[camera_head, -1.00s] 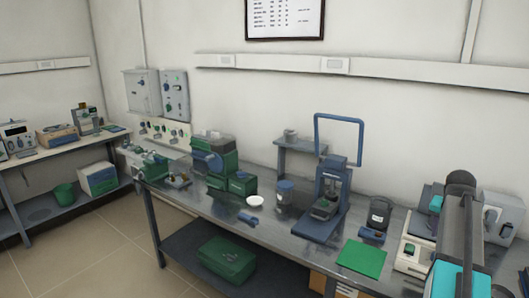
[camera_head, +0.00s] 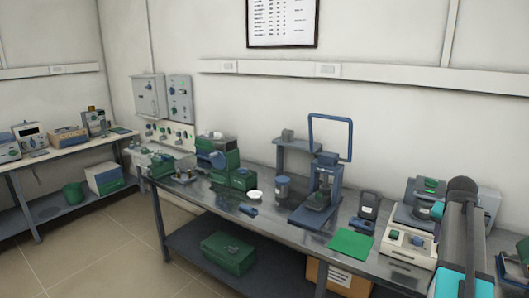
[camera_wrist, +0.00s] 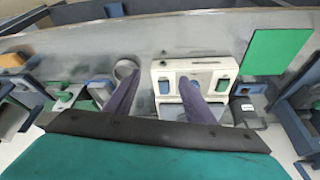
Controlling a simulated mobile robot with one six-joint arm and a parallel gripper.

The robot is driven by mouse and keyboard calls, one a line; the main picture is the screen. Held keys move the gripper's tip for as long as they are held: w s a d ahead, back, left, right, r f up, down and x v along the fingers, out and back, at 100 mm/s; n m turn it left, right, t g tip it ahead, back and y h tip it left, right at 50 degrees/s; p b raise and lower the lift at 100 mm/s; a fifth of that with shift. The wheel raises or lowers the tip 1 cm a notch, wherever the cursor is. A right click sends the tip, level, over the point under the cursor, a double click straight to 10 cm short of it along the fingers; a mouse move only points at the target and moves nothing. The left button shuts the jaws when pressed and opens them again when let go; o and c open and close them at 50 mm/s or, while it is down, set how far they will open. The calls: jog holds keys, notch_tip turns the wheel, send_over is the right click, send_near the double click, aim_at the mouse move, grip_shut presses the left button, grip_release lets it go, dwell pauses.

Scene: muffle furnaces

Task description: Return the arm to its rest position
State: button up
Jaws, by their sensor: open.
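My arm (camera_head: 458,235) stands at the right edge of the head view, in front of the bench's right end. My gripper (camera_wrist: 158,82) shows in the wrist view as two dark purple fingers spread apart, with nothing between them. It hangs over the steel bench, its fingers overlapping a white device with green and blue buttons (camera_wrist: 208,68). I cannot tell whether they touch it. The gripper itself is not visible in the head view.
The steel bench (camera_head: 285,217) carries the white device (camera_head: 402,258), a green mat (camera_head: 350,244), a blue press stand (camera_head: 325,180), a dark jar (camera_head: 369,205) and green machines (camera_head: 238,178). A green box (camera_head: 228,252) sits on the lower shelf. The floor at left (camera_head: 100,240) is clear.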

jog(key=w+a+f+n+g+y, duration=0.1)
jog(key=w+a+f, duration=0.1)
jog(key=a+f, duration=0.55)
jog(key=w+a+f+n+y, duration=0.1)
jog(key=w+a+f+n, duration=0.15)
jog(key=a+f, duration=0.55)
jog(key=s+a+f+n+g+y, duration=0.1)
jog(key=s+a+f+g, duration=0.15)
jog(key=a+f, duration=0.65)
jog(key=s+a+f+n+g, duration=0.1)
jog(key=s+a+f, duration=0.2)
jog(key=a+f, duration=0.55)
jog(key=s+a+f+n+g, duration=0.2)
jog(key=s+a+f, duration=0.9)
jog(key=s+f, duration=0.4)
jog(key=s+a+f+n+g, duration=0.1)
jog(key=s+a+f, duration=0.1)
jog(key=s, duration=0.6)
jog(key=s+a+f+n+g, duration=0.1)
jog(key=s+a+f+n, duration=0.1)
jog(key=s, duration=0.7)
jog(key=shift+a+f, duration=0.75)
jog(key=shift+a, duration=0.1)
